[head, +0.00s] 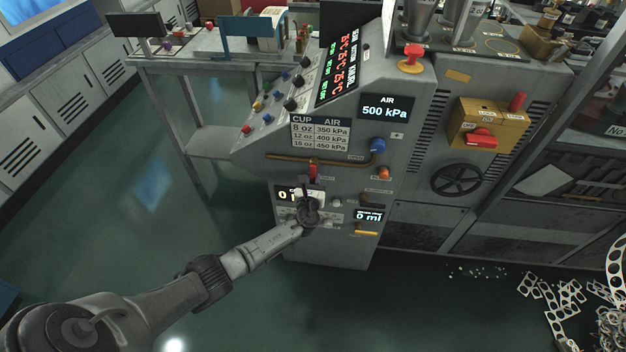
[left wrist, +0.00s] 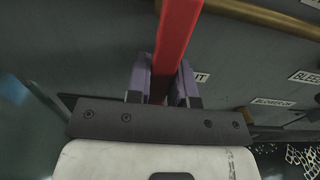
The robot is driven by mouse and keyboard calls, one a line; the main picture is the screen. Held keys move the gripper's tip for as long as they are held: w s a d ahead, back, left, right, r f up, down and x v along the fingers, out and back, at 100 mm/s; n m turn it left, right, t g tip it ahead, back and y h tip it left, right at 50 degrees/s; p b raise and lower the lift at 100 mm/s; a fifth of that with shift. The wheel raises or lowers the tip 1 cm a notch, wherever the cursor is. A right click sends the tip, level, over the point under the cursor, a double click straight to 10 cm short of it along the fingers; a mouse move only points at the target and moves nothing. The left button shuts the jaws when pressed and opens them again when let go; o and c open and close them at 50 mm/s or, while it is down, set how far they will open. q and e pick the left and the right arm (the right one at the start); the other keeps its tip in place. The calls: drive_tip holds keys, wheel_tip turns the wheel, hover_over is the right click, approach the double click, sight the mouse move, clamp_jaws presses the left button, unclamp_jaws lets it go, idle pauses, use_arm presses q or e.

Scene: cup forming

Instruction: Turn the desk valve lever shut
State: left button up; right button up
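The red valve lever (head: 313,171) is on the grey desk's front panel, just below a brass pipe (head: 300,158). In the head view it hangs roughly downward, across the line of the pipe. My left gripper (head: 304,188) is at the lever's lower part and hides some of it. In the left wrist view the red lever (left wrist: 176,35) runs between the two fingers of my left gripper (left wrist: 164,85). The fingers sit close against both sides of it, with no clear gap. A partly hidden label ending in "UT" (left wrist: 203,77) is beside the lever. My right gripper is not in view.
A blue knob (head: 377,145) and an orange knob (head: 384,173) stick out right of the lever. A display (head: 384,107) reads AIR 500 kPa. A black handwheel (head: 457,179) is farther right. The floor left of the desk is clear; metal scrap (head: 560,300) lies at lower right.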

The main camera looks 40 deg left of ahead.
use_arm(q)
drive_tip(key=o, duration=0.5)
drive_tip(key=shift+c, duration=0.2)
drive_tip(key=shift+s+d+p, duration=0.3)
drive_tip(key=shift+s+d, duration=0.05)
drive_tip(key=shift+s, duration=0.15)
drive_tip(key=p+v, duration=0.2)
drive_tip(key=v, duration=1)
drive_tip(key=shift+s+d+p, duration=0.2)
drive_tip(key=shift+p, duration=0.2)
